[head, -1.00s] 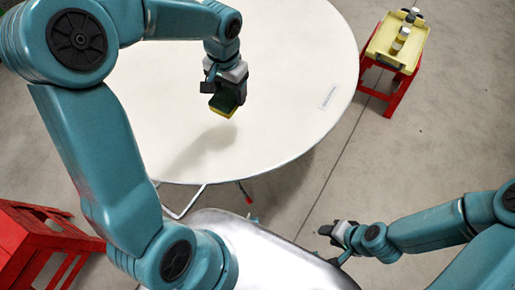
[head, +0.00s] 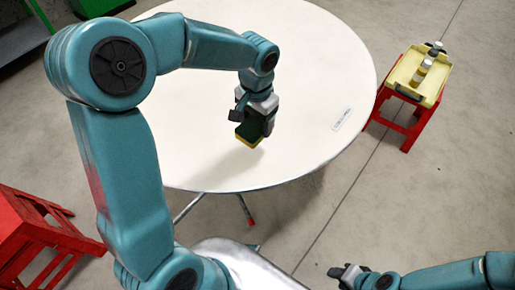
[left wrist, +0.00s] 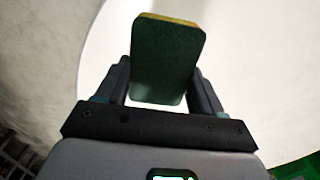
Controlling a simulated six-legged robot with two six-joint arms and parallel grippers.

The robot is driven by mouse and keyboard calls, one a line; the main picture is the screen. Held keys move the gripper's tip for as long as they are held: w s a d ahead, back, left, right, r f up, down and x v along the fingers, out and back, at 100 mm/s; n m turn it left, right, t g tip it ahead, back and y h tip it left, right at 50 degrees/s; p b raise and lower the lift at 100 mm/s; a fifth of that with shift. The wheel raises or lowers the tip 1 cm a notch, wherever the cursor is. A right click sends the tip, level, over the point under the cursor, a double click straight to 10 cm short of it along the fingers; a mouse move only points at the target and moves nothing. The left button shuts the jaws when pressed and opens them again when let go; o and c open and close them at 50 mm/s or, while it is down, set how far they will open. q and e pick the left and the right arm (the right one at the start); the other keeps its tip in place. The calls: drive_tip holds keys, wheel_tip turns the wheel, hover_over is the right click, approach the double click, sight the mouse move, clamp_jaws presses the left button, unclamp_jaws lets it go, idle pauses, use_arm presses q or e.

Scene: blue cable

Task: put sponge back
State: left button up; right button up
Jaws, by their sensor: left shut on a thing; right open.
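The sponge (head: 250,136) is a block with a dark green face and a yellow layer. My left gripper (head: 255,122) is shut on it and holds it over the round white table. In the left wrist view the sponge (left wrist: 165,60) stands between the two fingers of the left gripper (left wrist: 163,95), green face toward the camera, yellow edge at the far end. In the head view its yellow end points down, and its height above the table is hard to tell. My right gripper (head: 345,274) is at the bottom of the head view, open and empty, away from the table.
The round white table (head: 310,60) is mostly bare, with a small white label (head: 342,119) near its right edge. A yellow tray (head: 408,73) with bottles (head: 422,72) sits on a red stool (head: 405,125) at the right. Another red stool (head: 40,235) stands at the lower left.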

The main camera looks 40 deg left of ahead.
sight(257, 154)
use_arm(q)
wheel_tip(257, 154, down, 12)
drive_tip(key=shift+r+b, duration=0.1)
drive_tip(key=shift+b, duration=0.25)
drive_tip(key=shift+f+b, duration=0.2)
drive_tip(key=shift+b, duration=0.1)
drive_tip(key=o, duration=0.9)
drive_tip(key=shift+r, duration=0.1)
drive_tip(key=shift+o, duration=0.2)
